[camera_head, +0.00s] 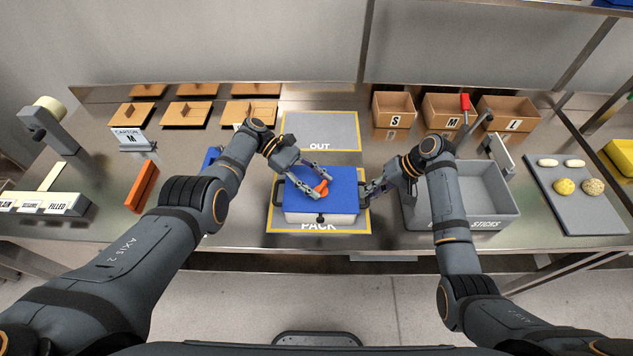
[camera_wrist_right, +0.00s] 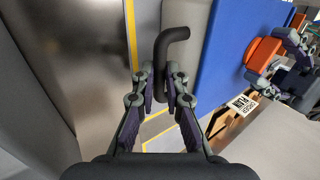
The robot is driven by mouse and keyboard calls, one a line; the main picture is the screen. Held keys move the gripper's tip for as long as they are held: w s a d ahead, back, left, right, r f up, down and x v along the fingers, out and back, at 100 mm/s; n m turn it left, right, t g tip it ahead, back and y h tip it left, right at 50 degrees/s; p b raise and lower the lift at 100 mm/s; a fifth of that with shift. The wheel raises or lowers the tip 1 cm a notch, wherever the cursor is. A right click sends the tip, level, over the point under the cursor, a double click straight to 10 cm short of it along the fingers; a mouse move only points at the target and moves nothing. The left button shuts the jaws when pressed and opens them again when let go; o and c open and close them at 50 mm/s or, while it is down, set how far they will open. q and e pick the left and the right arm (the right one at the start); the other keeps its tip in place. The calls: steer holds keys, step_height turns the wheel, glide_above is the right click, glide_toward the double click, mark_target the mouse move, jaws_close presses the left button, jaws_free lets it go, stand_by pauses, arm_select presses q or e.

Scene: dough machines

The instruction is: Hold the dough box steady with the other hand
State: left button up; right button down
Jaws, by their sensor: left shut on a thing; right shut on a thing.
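The dough box (camera_head: 320,217) stands on the PACK mat (camera_head: 300,227). It has a white body, a blue lid (camera_head: 338,194) and dark side handles. My left gripper (camera_head: 318,187) is over the lid, shut on the orange-red knob (camera_head: 321,188) on top of it. My right gripper (camera_head: 367,192) is at the right side of the box, shut on the dark right handle. In the right wrist view, the handle (camera_wrist_right: 170,45) runs between the fingers of my right gripper (camera_wrist_right: 170,95); the blue lid and orange knob (camera_wrist_right: 262,55) show to the right.
A grey bin (camera_head: 485,190) marked STICKS stands close right of my right gripper. The OUT mat (camera_head: 320,130) behind the box is empty. Cardboard boxes (camera_head: 394,107) marked S, M and L stand at the back right. A grey board (camera_head: 570,205) holds dough pieces.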

arm_select(q)
steer(key=shift+s+f, duration=0.1)
steer(key=shift+f, duration=0.05)
steer(key=o, duration=1.2)
steer(key=shift+c, duration=0.2)
